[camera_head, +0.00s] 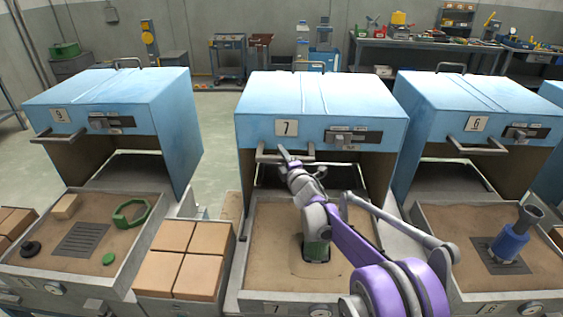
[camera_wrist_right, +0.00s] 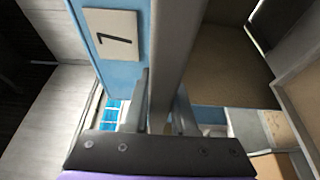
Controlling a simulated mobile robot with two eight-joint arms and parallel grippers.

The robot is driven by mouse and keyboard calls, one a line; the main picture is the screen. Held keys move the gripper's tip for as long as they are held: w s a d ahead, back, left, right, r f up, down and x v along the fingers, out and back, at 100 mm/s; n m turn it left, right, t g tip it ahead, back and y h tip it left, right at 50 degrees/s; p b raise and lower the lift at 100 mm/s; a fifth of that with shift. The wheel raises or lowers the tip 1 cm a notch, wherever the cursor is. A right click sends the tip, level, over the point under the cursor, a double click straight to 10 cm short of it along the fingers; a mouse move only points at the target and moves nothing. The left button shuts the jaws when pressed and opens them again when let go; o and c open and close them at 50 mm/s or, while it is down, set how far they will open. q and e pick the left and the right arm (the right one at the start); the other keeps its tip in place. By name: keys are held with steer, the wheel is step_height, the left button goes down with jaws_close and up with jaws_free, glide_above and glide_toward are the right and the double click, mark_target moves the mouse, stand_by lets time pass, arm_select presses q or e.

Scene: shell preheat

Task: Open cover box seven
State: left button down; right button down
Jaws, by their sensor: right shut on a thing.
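Cover box seven (camera_head: 320,100) is a light blue hood with a number 7 plate (camera_head: 286,128) on its front. A grey bar handle (camera_head: 268,155) sits low on that front, below the plate. My right gripper (camera_head: 288,158) is shut on this handle. In the right wrist view the bar (camera_wrist_right: 178,60) passes between the two fingers (camera_wrist_right: 160,108), and the 7 plate (camera_wrist_right: 112,35) is beside it. The hood stands behind a sand tray (camera_head: 262,225), its front opening dark underneath. My arm hides part of the handle and tray. My left gripper is not in view.
Similar blue hoods stand at left (camera_head: 115,100) and right (camera_head: 480,105), with sand trays in front. Tan blocks (camera_head: 178,270) fill a bin left of tray seven. Workbenches line the back wall.

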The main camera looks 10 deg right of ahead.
mark_target(283, 143)
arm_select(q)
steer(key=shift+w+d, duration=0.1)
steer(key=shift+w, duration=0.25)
arm_select(e)
steer(key=w, duration=0.2)
steer(key=w+d, duration=0.1)
steer(key=w, duration=0.1)
steer(key=w+d, duration=0.1)
steer(key=w, duration=0.1)
steer(key=shift+w, duration=0.15)
steer(key=c, duration=0.7)
jaws_free()
steer(key=s, duration=0.3)
steer(key=s+b, duration=0.1)
steer(key=s, duration=0.2)
steer(key=s+d, duration=0.1)
steer(key=s, duration=0.3)
steer(key=shift+b, duration=0.35)
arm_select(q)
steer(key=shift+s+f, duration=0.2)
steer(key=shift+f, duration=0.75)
arm_select(e)
steer(key=shift+s, duration=0.35)
